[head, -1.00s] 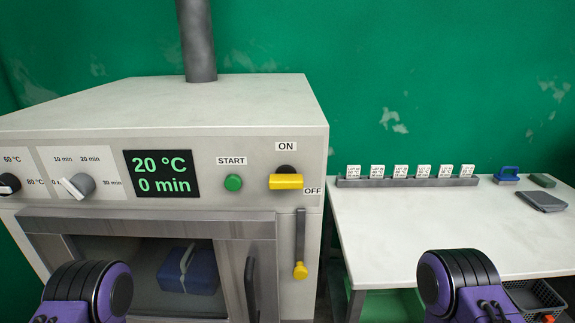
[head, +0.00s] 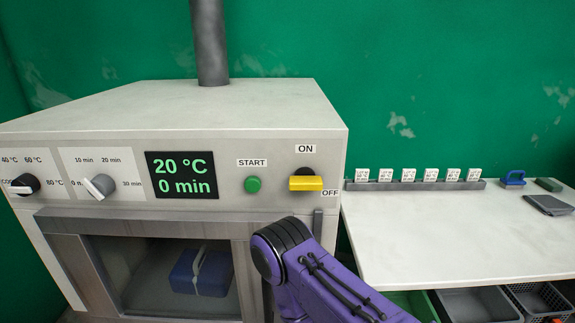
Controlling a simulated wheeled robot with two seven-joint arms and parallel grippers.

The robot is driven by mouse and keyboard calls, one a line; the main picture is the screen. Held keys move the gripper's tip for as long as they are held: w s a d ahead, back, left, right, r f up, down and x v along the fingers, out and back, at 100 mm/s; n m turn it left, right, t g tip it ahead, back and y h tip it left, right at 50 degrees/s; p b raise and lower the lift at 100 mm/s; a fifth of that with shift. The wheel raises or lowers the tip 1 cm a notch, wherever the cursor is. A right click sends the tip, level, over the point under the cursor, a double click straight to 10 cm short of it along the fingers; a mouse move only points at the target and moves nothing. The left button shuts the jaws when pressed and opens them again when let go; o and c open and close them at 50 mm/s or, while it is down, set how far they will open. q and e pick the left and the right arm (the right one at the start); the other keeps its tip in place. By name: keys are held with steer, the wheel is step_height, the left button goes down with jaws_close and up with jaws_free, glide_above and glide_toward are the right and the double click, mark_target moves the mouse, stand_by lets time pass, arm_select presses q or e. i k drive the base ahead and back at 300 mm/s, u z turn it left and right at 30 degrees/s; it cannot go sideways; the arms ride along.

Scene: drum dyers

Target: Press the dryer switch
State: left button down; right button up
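The dryer (head: 120,125) stands at the left with its front panel facing me. Its switch is a yellow handle (head: 305,183) on a black mount, with an ON label above and an OFF label at lower right. The handle sits low, near the OFF label. Left of it are a round green START button (head: 253,184) and a dark display (head: 182,176) reading 20 °C and 0 min. A purple arm of mine reaches in from the lower right, its dark rounded joint below the switch, apart from it in the picture. Neither gripper shows.
Two dials (head: 100,187) sit left of the display. A blue bundle (head: 201,272) lies behind the dryer door's window. My arm hides part of the dryer's lower right front. The white table (head: 430,235) at right has a tag rack (head: 415,185) at its back and a clear middle.

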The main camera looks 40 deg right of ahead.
mark_target(304, 178)
steer(key=z, duration=0.05)
steer(key=k, duration=0.9)
steer(key=z, duration=1.25)
